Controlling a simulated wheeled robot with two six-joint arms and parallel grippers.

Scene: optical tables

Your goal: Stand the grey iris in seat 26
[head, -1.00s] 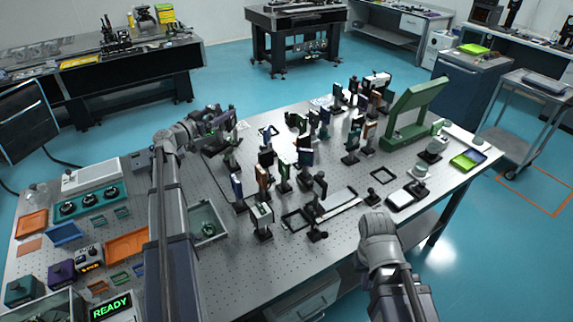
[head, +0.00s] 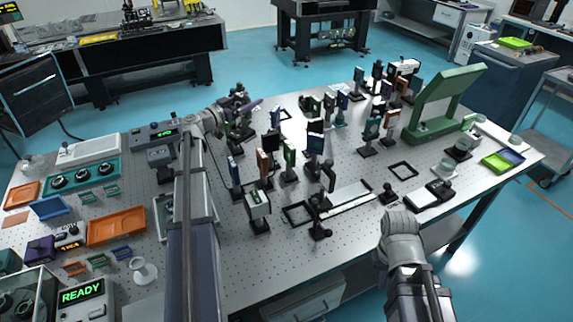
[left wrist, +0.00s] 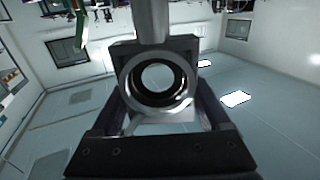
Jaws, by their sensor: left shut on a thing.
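My left gripper (head: 238,108) is over the far left part of the optical table (head: 330,258). In the left wrist view it is shut on the grey iris (left wrist: 125,80), a ring with a dark inner rim and a round opening. The iris's grey post (left wrist: 151,20) runs to the top of that picture, and the jaws (left wrist: 158,125) lie below and beside the ring. In the head view the iris is hard to tell from the dark gripper parts. No seat number is readable, so I cannot tell which is seat 26. My right gripper is not in view; only its arm shows.
Several upright mounted optics crowd the table's middle and back. A large green stand (head: 447,103) is at the back right. Trays and a READY box (head: 82,294) fill the left side.

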